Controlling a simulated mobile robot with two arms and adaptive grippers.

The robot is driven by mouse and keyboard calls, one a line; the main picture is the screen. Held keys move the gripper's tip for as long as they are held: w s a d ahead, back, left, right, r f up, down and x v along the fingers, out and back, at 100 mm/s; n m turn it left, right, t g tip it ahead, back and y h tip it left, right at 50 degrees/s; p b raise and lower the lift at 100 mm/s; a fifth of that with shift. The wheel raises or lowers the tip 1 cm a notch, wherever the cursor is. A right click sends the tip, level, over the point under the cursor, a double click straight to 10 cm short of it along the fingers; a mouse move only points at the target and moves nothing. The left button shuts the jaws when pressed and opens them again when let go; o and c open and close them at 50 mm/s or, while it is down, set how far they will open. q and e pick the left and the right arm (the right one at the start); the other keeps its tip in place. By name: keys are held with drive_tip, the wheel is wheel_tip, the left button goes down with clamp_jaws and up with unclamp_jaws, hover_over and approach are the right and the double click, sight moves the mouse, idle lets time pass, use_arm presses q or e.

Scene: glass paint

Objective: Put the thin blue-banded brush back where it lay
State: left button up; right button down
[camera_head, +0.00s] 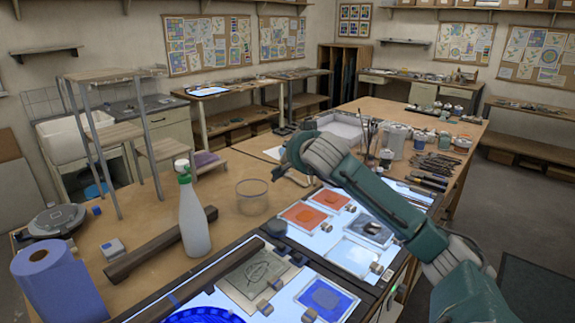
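I cannot make out a thin blue-banded brush for certain. Several brushes stand upright in a jar (368,132) beyond my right arm. Several dark-handled tools or brushes (436,164) lie at the right side of the table, too small to tell a blue band. My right gripper (284,172) reaches in from the right and hangs over the table, just right of a clear glass bowl (252,196). Its fingers are dark and seen from behind, so their opening and anything between them are unclear. My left gripper is not in view.
A lit panel (320,240) holds orange, white and blue paint plates. White jars (396,140) stand behind my arm. Bare tabletop shows around the bowl.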

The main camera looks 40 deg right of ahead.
use_arm(q)
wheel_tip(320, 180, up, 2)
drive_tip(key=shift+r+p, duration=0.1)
drive_tip(key=shift+p, duration=0.4)
use_arm(e)
drive_tip(key=shift+r+m+g, duration=0.15)
drive_tip(key=shift+m+g, duration=0.15)
drive_tip(key=shift+g, duration=0.1)
use_arm(q)
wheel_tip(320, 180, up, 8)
drive_tip(key=p, duration=0.8)
use_arm(e)
drive_tip(key=m+g+y, duration=0.2)
drive_tip(key=m+g, duration=0.3)
drive_tip(key=g, duration=0.1)
